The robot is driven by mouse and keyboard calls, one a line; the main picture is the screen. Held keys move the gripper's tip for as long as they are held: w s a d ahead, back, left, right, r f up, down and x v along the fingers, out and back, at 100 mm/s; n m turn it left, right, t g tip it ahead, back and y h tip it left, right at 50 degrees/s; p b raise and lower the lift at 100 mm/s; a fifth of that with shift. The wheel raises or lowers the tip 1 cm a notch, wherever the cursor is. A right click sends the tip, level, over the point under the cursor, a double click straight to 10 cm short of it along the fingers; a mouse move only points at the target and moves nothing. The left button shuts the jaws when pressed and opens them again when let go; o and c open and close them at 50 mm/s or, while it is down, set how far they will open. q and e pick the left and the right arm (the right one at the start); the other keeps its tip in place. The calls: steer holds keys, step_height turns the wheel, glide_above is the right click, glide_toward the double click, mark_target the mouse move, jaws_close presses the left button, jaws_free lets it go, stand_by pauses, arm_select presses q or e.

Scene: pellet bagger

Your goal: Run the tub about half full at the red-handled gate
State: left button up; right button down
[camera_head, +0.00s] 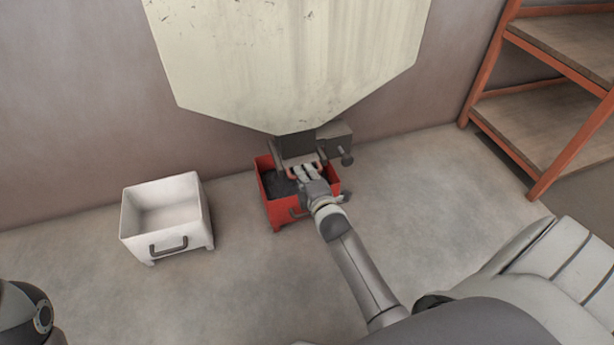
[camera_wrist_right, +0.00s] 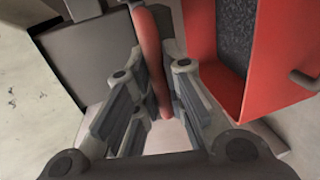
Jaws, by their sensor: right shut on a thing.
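The red tub (camera_head: 265,208) stands on the floor under the hopper's spout. Dark pellets (camera_head: 278,186) show inside it, below the rim; the gripper and gate hide part of the inside, so their exact level is unclear. The red handle (camera_head: 291,173) of the gate is partly hidden by my right gripper (camera_head: 310,172). In the right wrist view the handle (camera_wrist_right: 148,55) runs between the fingers of my right gripper (camera_wrist_right: 158,108), which is shut on it. The tub (camera_wrist_right: 205,50) with speckled pellets (camera_wrist_right: 238,35) is at right there. My left gripper is out of view.
The cream hopper (camera_head: 285,60) hangs above the tub. A dark box with a knob (camera_head: 346,159) sits beside the spout. An empty white tub (camera_head: 135,225) stands on the floor at left. An orange-framed shelf (camera_head: 560,155) stands at right. The floor between is clear.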

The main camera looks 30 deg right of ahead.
steer(key=shift+w+d+r, duration=0.1)
steer(key=shift+w+r, duration=0.05)
steer(key=c, duration=1.5)
jaws_free()
steer(key=shift+w, duration=0.1)
steer(key=v, duration=1.2)
